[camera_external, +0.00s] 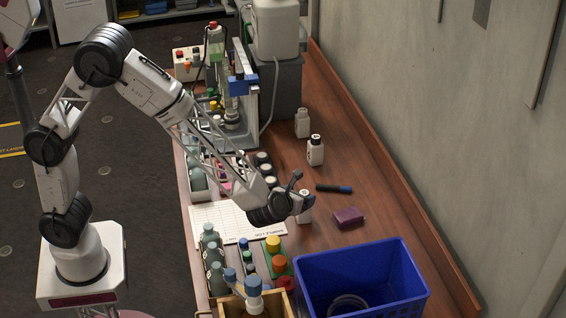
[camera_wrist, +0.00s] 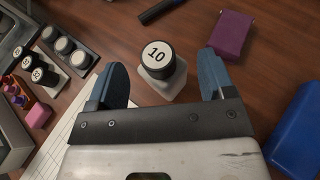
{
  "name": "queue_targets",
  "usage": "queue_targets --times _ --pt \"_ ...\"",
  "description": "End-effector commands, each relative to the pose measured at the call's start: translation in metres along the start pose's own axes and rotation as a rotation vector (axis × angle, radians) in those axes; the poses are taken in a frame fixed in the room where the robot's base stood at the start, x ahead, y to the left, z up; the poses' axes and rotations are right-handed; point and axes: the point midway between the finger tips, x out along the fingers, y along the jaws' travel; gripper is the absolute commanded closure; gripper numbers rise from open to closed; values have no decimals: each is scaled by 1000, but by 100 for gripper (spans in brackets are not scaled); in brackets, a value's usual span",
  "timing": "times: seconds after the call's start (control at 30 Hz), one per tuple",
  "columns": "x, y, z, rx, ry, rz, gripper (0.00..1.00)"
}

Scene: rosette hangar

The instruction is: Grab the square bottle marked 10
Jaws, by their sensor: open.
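The square bottle marked 10 (camera_wrist: 160,68) stands upright on the table in the wrist view, with a white body, a black cap and a white label reading 10. In the external view the white bottle (camera_external: 305,207) shows just beside my gripper and is partly hidden by it. My gripper (camera_external: 297,190) is open. In the wrist view its two blue fingers (camera_wrist: 165,85) sit left and right of the bottle, with a gap on both sides. The bottle stands a little beyond the palm, around the level of the fingertips.
A purple box (camera_external: 348,217) and a dark marker (camera_external: 334,188) lie near the bottle. A blue crate (camera_external: 362,275) stands at the front right. Two other white bottles (camera_external: 315,151) (camera_external: 302,123) stand farther back. Racked bottles and a paper sheet (camera_external: 215,222) are to the left.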

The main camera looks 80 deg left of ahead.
Motion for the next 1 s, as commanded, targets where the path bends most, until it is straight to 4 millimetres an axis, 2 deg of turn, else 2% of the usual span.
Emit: queue_targets --times 0.23,0.63,1.0 --pt "9 1 0 0 0 1 24" --pt "48 3 0 1 1 2 24" --pt "52 2 0 0 0 0 24"
